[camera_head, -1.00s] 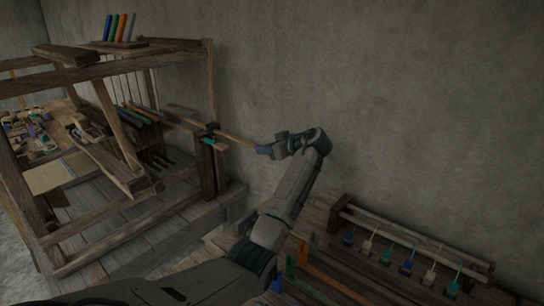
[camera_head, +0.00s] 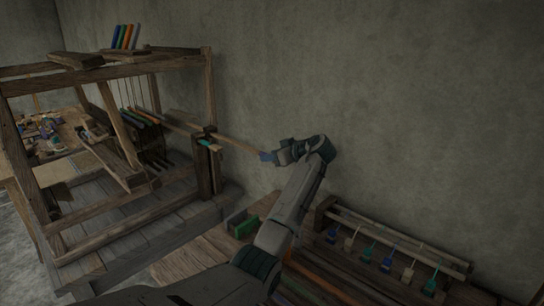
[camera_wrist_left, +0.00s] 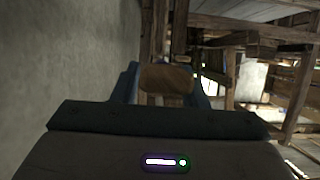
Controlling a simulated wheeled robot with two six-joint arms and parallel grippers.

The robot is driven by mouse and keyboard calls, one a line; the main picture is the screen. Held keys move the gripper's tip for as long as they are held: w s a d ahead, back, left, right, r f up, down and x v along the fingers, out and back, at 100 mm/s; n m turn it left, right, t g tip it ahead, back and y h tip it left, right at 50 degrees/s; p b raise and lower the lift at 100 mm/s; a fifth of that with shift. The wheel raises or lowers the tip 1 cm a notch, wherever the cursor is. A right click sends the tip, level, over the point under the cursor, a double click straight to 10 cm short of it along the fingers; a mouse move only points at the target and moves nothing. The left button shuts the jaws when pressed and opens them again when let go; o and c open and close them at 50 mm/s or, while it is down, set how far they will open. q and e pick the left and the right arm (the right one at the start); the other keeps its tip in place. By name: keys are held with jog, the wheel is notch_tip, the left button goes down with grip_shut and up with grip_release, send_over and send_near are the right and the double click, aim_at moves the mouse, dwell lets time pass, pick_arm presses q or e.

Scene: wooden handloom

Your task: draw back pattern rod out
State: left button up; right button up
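The back pattern rod (camera_head: 238,145) is a thin wooden bar that sticks out to the right from the slotted post (camera_head: 205,170) of the wooden handloom. My left gripper (camera_head: 268,157) is at the rod's outer end, beside the wall. In the left wrist view, its blue fingers (camera_wrist_left: 166,82) close around a wooden end piece (camera_wrist_left: 166,78). The rod's inner part is hidden in the loom. A shorter teal-tipped rod (camera_head: 208,144) pokes out of the same post, lower and apart from my gripper. My right gripper is not in view.
A wooden rack (camera_head: 395,235) with several coloured tags stands at the lower right, on a bench by the wall. A green block (camera_head: 245,227) lies left of my forearm. The loom frame (camera_head: 208,90) fills the left. The air right of my gripper is free along the wall.

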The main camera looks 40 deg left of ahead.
pick_arm(q)
jog(key=shift+d+r, duration=0.1)
jog(key=shift+d, duration=0.05)
jog(key=shift+d, duration=0.1)
